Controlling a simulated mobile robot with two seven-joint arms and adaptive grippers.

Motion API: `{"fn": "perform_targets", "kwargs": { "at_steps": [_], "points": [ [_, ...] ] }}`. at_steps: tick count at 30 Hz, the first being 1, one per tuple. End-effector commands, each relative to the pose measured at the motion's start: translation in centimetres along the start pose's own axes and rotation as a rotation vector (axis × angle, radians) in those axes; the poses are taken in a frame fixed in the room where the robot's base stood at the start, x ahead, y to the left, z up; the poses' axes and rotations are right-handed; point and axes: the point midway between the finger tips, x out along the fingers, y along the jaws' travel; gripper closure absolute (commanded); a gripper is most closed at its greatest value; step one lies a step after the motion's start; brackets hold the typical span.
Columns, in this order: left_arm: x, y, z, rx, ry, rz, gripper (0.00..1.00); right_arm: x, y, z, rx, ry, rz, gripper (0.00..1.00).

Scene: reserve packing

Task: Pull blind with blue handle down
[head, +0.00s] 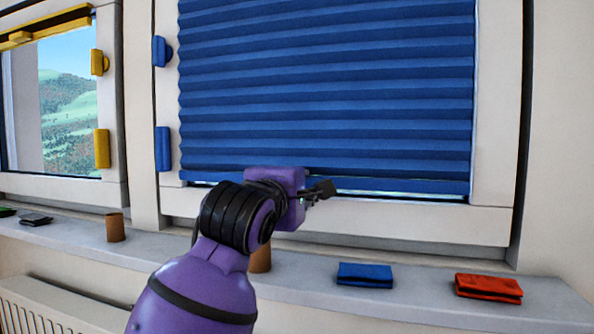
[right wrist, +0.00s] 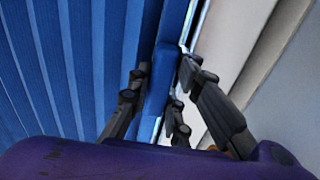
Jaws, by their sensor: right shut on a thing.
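The blue pleated blind (head: 330,90) hangs in the right window and covers nearly all of the glass. Its bottom rail (head: 410,186) is close to the lower window frame, with a thin strip of light showing there. My right gripper (head: 318,192) is at the rail, left of its middle. In the right wrist view, the gripper (right wrist: 165,88) has its dark fingers on both sides of the blue handle (right wrist: 161,78), shut on it. In the head view my gripper hides the handle. My left gripper is not in view.
The sill (head: 420,285) below carries a blue folded cloth (head: 365,275), a red folded cloth (head: 488,288) and a brown cup (head: 115,227); another brown object (head: 260,259) is partly hidden behind my arm. The left window has a yellow blind rail (head: 45,28), raised. A radiator (head: 40,305) is below.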

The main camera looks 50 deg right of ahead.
Motion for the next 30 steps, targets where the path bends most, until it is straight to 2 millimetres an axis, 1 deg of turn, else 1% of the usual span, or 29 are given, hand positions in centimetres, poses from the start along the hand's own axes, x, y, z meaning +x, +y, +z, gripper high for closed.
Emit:
{"fn": "perform_targets", "kwargs": {
  "at_steps": [1,3,6,9,12,20,21,24,25,30],
  "points": [
    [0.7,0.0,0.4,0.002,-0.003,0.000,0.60,0.0,-1.3,-0.2,-0.003,0.002,0.000,1.00],
    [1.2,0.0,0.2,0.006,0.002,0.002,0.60,0.0,-2.1,-0.2,-0.002,0.003,0.000,1.00],
    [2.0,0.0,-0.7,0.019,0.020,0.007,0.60,0.0,-2.8,-0.2,-0.001,0.003,0.001,1.00],
    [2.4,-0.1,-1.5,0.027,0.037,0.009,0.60,0.0,-3.1,-0.1,0.000,0.004,0.002,1.00],
    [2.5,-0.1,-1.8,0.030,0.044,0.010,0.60,0.0,-3.2,-0.1,0.001,0.004,0.002,1.00],
    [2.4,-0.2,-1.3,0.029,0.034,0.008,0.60,0.0,-3.1,-0.2,0.001,0.005,0.002,1.00],
    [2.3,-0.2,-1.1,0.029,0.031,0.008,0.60,0.0,-3.1,-0.2,0.001,0.005,0.002,0.80],
    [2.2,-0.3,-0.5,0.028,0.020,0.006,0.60,0.0,-3.1,-0.1,0.001,0.005,0.002,0.67],
    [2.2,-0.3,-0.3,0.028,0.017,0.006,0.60,0.0,-3.1,-0.1,0.001,0.004,0.002,0.64],
    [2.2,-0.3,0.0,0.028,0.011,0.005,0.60,0.0,-3.2,-0.1,0.001,0.003,0.002,0.64]
  ]
}}
